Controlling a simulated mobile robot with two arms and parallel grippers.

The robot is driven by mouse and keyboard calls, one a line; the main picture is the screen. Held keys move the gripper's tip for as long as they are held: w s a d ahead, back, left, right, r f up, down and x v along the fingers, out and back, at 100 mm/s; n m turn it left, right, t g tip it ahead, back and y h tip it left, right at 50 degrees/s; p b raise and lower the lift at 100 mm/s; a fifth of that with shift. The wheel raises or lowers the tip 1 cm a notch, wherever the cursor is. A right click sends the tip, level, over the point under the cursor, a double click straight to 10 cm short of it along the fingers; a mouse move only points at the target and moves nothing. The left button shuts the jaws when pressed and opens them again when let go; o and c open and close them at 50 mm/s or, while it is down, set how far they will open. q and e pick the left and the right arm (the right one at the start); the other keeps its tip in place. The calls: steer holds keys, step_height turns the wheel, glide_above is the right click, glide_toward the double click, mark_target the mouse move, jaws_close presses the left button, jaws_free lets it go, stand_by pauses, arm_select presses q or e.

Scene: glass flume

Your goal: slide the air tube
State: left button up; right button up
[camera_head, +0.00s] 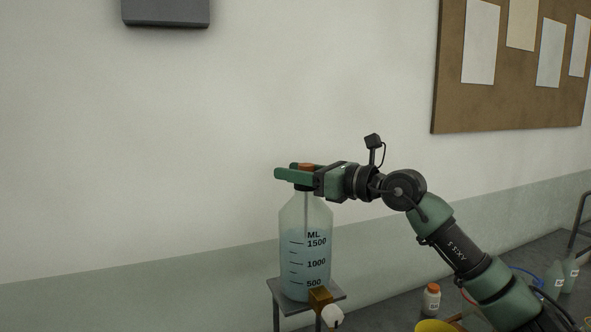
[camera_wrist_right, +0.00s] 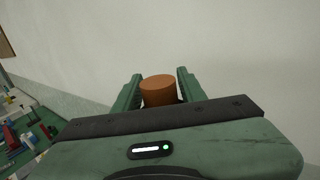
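A clear bottle (camera_head: 305,255) with blue liquid and a printed ML scale stands upright on a small grey stand (camera_head: 275,287). An orange stopper-like top (camera_head: 307,166) shows at its mouth, and it also shows in the right wrist view (camera_wrist_right: 159,90). A thin upright line inside the bottle may be the air tube; its upper end is hidden. My right gripper (camera_head: 293,174) reaches in level from the right, its fingers on either side of the orange top. I cannot tell whether they press on it or on something beneath it. My left gripper is not in view.
An amber fitting with a white knob (camera_head: 332,315) sits low on the bottle's front. A white jar with an orange cap (camera_head: 431,299), a yellow container (camera_head: 435,326) and more bottles (camera_head: 571,271) stand at the right. The wall behind is bare near the bottle.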

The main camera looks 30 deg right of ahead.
steer(key=shift+o, duration=0.3)
steer(key=shift+w, duration=0.1)
steer(key=b+v, duration=0.4)
steer(key=v, duration=0.3)
steer(key=shift+d+f, duration=0.1)
steer(key=shift+f, duration=0.05)
steer(key=shift+s+d+b, duration=0.15)
steer(key=shift+s+b, duration=0.15)
steer(key=shift+s, duration=0.05)
steer(key=shift+r, duration=0.2)
steer(key=shift+f, duration=0.1)
